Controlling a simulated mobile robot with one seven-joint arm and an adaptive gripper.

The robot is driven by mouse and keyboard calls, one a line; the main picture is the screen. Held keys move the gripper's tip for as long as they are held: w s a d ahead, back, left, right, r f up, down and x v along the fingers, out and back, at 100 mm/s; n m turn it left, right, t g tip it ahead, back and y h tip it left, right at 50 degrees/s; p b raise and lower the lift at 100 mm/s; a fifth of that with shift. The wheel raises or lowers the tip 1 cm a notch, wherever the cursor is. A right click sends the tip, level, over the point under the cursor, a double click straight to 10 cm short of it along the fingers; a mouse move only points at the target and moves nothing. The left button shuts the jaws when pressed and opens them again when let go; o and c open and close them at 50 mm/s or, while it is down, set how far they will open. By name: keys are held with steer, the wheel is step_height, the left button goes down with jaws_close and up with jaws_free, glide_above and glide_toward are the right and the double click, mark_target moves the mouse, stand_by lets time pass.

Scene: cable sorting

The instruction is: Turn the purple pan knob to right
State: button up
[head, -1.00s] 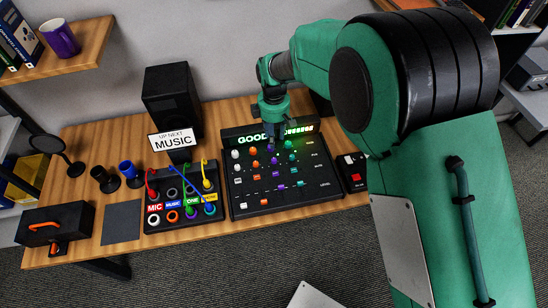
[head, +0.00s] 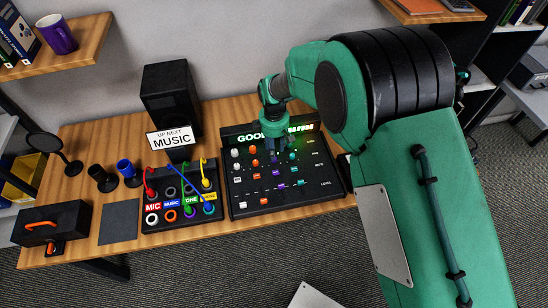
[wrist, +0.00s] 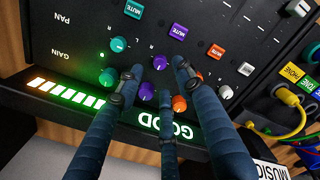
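The mixer (head: 322,192) is a black panel with knobs in coloured columns on the wooden table. In the wrist view, the purple pan knob (wrist: 160,63) sits in the row marked PAN, with a purple gain knob (wrist: 147,92) closer to the lit sign. My gripper (wrist: 157,72) is open, its fingers spread around the purple knobs, with the pan knob showing in the gap between two fingertips. No grip on it shows. In the head view, my gripper (head: 273,155) hangs over the upper middle of the panel and largely hides the purple knobs.
Teal (wrist: 118,45) and orange (wrist: 197,76) pan knobs flank the purple one closely. The green-lit display (head: 248,137) runs along the mixer's back edge. A patch box (head: 166,227) with coloured cables stands left of the mixer, below a sign reading MUSIC (head: 171,139).

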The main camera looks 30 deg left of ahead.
steer(key=shift+f+b, duration=0.5)
steer(key=shift+f, duration=2.15)
steer(key=shift+c, duration=0.2)
jaws_close()
